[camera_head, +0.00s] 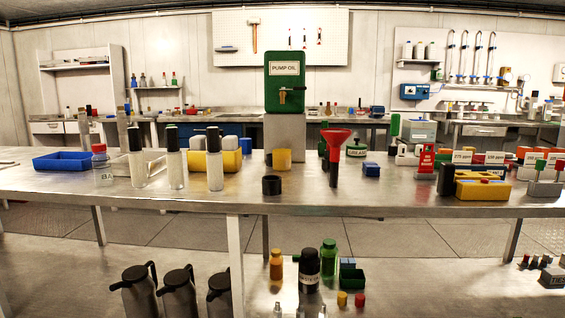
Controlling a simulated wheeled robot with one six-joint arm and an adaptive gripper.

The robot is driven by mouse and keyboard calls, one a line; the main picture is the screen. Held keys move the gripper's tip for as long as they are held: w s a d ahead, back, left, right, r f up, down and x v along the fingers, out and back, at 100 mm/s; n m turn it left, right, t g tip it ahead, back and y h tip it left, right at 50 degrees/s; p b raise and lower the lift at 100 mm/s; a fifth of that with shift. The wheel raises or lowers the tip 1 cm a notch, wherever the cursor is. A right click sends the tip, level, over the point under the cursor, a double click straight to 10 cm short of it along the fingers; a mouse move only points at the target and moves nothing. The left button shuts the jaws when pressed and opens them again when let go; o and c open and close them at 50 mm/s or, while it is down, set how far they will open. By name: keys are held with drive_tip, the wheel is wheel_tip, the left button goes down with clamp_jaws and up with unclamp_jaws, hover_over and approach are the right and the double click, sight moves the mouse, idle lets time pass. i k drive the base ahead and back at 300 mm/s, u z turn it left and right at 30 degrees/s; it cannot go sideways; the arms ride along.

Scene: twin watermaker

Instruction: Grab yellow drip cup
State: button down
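A short yellow cup (282,159), which looks like the drip cup, stands upright on the steel bench. It is in front of the grey pedestal (285,133) that carries the green PUMP OIL tank (284,80). The tank's brass tap (290,95) sits above the cup, and the cup's contents cannot be made out. My gripper is not in this view.
A small black cup (271,185) stands nearer the bench's front edge. A red funnel (335,145) rises right of the yellow cup. Tall white bottles (215,165) and a yellow bin (232,162) stand to the left. A blue tray (65,161) lies farther left.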

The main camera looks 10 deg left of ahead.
sight(281, 158)
drive_tip(key=u, duration=0.35)
drive_tip(key=i, duration=0.65)
drive_tip(key=u, duration=0.45)
